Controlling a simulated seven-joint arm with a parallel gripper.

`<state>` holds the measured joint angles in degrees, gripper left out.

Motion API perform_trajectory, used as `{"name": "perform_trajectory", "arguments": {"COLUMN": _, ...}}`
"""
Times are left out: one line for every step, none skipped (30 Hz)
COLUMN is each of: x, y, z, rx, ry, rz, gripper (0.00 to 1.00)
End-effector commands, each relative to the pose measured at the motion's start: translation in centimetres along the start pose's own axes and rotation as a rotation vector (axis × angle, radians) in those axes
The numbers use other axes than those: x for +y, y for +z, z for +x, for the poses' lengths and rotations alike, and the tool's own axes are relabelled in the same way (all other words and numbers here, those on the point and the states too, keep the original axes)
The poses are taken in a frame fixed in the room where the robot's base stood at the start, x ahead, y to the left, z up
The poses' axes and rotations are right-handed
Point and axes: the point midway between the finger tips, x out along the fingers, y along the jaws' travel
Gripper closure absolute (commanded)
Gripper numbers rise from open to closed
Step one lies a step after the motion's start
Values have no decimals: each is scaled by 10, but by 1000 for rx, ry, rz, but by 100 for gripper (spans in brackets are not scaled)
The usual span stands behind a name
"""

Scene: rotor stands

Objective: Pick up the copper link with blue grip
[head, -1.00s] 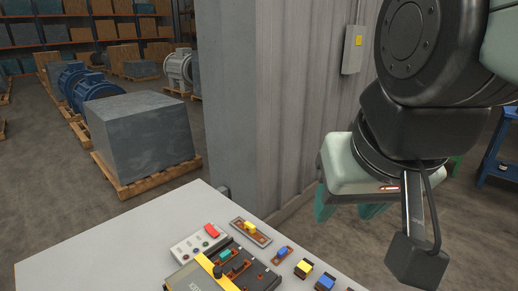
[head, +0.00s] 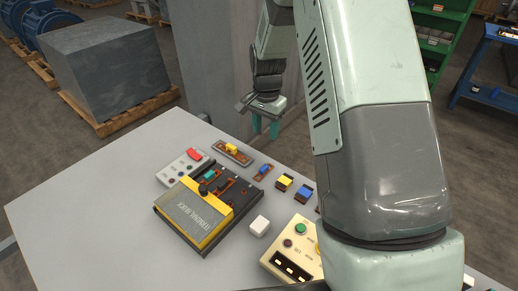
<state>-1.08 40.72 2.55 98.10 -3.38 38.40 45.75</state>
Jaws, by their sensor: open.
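The copper link with blue grip (head: 263,171) lies on the grey table, right of a copper link with a yellow grip (head: 232,150). My gripper (head: 265,133) is open, with its two teal fingers pointing down. In the picture it is just above the blue-grip link, near the table's far edge, apart from it and with nothing between the fingers. Its exact height over the table is hard to tell.
A terminal block (head: 194,216) with a yellow cover stands left of the links. A pale box with a red switch (head: 193,154) is behind it. Yellow (head: 284,181) and blue (head: 305,191) small blocks, a white cube (head: 259,226) and a cream button panel (head: 293,246) are nearby. The table's left is clear.

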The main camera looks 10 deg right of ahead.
Motion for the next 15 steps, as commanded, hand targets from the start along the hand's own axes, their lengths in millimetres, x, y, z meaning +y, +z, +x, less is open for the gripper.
{"name": "perform_trajectory", "arguments": {"x": -2, "y": -1, "z": 22, "rx": -16, "ry": 12, "rz": 24, "gripper": 51}}
{"name": "perform_trajectory", "arguments": {"x": -3, "y": -2, "z": 32, "rx": -22, "ry": 16, "rz": 37, "gripper": 51}}
{"name": "perform_trajectory", "arguments": {"x": -5, "y": -3, "z": 42, "rx": -27, "ry": 20, "rz": 52, "gripper": 51}}
{"name": "perform_trajectory", "arguments": {"x": -5, "y": -3, "z": 49, "rx": -32, "ry": 23, "rz": 61, "gripper": 51}}
{"name": "perform_trajectory", "arguments": {"x": -6, "y": -3, "z": 54, "rx": -34, "ry": 25, "rz": 68, "gripper": 51}}
{"name": "perform_trajectory", "arguments": {"x": -6, "y": -3, "z": 60, "rx": -37, "ry": 28, "rz": 76, "gripper": 51}}
{"name": "perform_trajectory", "arguments": {"x": -6, "y": -3, "z": 63, "rx": -39, "ry": 29, "rz": 81, "gripper": 51}}
{"name": "perform_trajectory", "arguments": {"x": -6, "y": -3, "z": 67, "rx": -41, "ry": 31, "rz": 84, "gripper": 51}}
{"name": "perform_trajectory", "arguments": {"x": -6, "y": -2, "z": 73, "rx": -43, "ry": 32, "rz": 86, "gripper": 51}}
{"name": "perform_trajectory", "arguments": {"x": -6, "y": -2, "z": 77, "rx": -43, "ry": 32, "rz": 87, "gripper": 51}}
{"name": "perform_trajectory", "arguments": {"x": -6, "y": -2, "z": 82, "rx": -43, "ry": 32, "rz": 87, "gripper": 51}}
{"name": "perform_trajectory", "arguments": {"x": -5, "y": -1, "z": 89, "rx": -44, "ry": 33, "rz": 86, "gripper": 51}}
{"name": "perform_trajectory", "arguments": {"x": -5, "y": -1, "z": 94, "rx": -44, "ry": 32, "rz": 86, "gripper": 51}}
{"name": "perform_trajectory", "arguments": {"x": -5, "y": -1, "z": 99, "rx": -43, "ry": 32, "rz": 86, "gripper": 51}}
{"name": "perform_trajectory", "arguments": {"x": -5, "y": -1, "z": 105, "rx": -43, "ry": 32, "rz": 85, "gripper": 51}}
